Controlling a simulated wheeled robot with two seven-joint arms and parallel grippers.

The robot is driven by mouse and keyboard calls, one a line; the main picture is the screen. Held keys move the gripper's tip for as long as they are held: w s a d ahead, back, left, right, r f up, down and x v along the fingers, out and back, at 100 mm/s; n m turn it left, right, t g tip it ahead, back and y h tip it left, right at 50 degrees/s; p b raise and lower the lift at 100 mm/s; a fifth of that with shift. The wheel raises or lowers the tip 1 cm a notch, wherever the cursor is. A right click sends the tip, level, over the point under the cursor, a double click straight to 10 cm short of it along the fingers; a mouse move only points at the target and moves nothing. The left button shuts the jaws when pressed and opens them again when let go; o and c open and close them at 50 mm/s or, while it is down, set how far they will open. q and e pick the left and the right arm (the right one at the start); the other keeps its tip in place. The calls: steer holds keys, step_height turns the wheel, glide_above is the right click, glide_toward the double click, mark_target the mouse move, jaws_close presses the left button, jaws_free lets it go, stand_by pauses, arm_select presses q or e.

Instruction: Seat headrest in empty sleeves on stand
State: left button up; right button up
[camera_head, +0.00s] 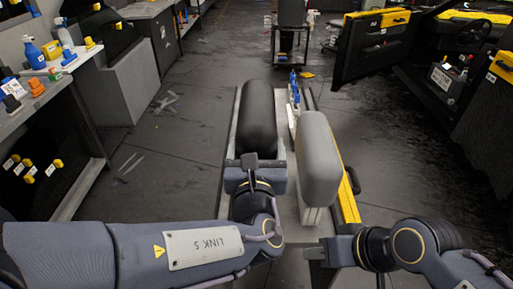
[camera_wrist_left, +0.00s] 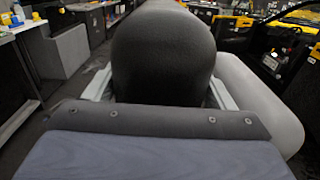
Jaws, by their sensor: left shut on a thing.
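A black headrest (camera_head: 256,115) is held out in front of my left gripper (camera_head: 256,165), which is shut on it. In the left wrist view the black headrest (camera_wrist_left: 163,55) fills the middle, with a pale strip on each side. A grey headrest (camera_head: 319,160) stands upright to its right on a pale support (camera_head: 311,215); it also shows in the left wrist view (camera_wrist_left: 262,100). The stand's pale top (camera_head: 289,232) shows below. The empty sleeves and the black headrest's posts are hidden. My right gripper (camera_head: 318,251) is near the front right, apart from both headrests; its jaw opening is unclear.
A blue tool (camera_head: 294,88) stands behind the grey headrest. A yellow strip (camera_head: 348,202) runs along the right side. A bench (camera_head: 65,72) with bottles and small parts is at left, an open car door (camera_head: 374,50) at right. The floor between is mostly clear.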

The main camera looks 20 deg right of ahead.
arm_select(q)
steer(key=shift+r+b, duration=0.1)
steer(key=shift+b, duration=0.45)
stand_by(1.2)
steer(key=shift+f+b, duration=4.55)
steer(key=shift+b, duration=0.2)
steer(key=o, duration=1.2)
steer(key=shift+o, duration=1)
steer(key=v, duration=0.8)
